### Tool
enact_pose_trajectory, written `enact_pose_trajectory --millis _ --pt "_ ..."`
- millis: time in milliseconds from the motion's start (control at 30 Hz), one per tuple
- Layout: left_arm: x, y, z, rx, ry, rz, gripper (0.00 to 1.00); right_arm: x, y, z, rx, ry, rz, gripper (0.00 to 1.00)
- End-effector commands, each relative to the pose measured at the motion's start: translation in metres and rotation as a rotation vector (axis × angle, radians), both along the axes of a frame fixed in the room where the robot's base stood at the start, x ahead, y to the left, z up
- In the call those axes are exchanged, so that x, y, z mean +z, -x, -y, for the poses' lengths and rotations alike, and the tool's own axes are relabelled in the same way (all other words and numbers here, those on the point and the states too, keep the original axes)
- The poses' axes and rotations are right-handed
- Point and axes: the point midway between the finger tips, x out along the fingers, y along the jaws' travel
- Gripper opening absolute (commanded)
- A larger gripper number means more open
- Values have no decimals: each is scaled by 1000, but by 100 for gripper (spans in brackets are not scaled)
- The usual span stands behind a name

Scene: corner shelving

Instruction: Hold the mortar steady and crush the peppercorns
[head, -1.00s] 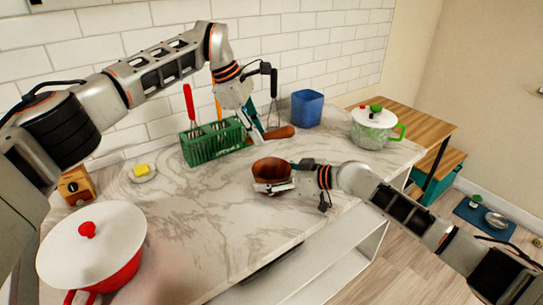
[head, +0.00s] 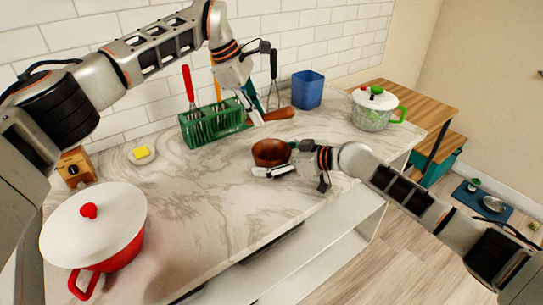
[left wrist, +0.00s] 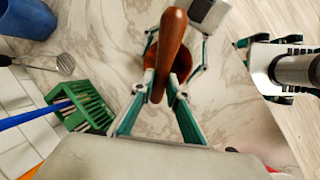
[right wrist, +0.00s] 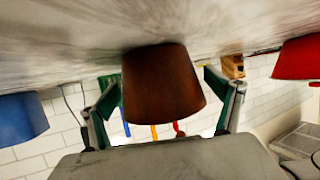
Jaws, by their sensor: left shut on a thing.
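A brown wooden mortar (head: 271,153) stands on the marble counter, and it also shows in the right wrist view (right wrist: 162,85). My right gripper (head: 276,165) is at the mortar with one finger on each side; in the right wrist view narrow gaps show beside the mortar, so it looks open. My left gripper (head: 252,110) is shut on the brown pestle (head: 279,114), held tilted in front of the green rack. The pestle also shows in the left wrist view (left wrist: 170,45), with part of the mortar beyond it. The mortar's inside and the peppercorns cannot be made out.
The green utensil rack (head: 212,123) stands by the wall, near my left gripper. A blue container (head: 307,90) and a glass pot (head: 374,110) stand at the back right. A red pot (head: 95,235) and a butter dish (head: 142,155) are at left. The counter's middle is clear.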

Motion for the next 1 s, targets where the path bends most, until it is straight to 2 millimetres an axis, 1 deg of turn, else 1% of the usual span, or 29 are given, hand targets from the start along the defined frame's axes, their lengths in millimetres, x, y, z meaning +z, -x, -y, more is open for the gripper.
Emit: enact_pose_trajectory --millis 167,267,367,600,733,900,1000 --pt "0 0 0 0 0 0 0 0 0 1 0 0 0 90" --pt "0 0 0 0 0 0 0 2 3 5 0 1 0 90" --pt "0 0 0 0 0 0 0 6 8 16 -1 2 1 90" --pt "0 0 0 0 0 0 0 24 32 54 -1 3 0 90" --pt "0 0 0 0 0 0 0 34 44 73 -1 3 1 90" --pt "0 0 0 0 0 0 0 42 54 89 -1 1 -1 90" --pt "0 0 0 0 0 0 0 45 57 93 0 0 0 90"
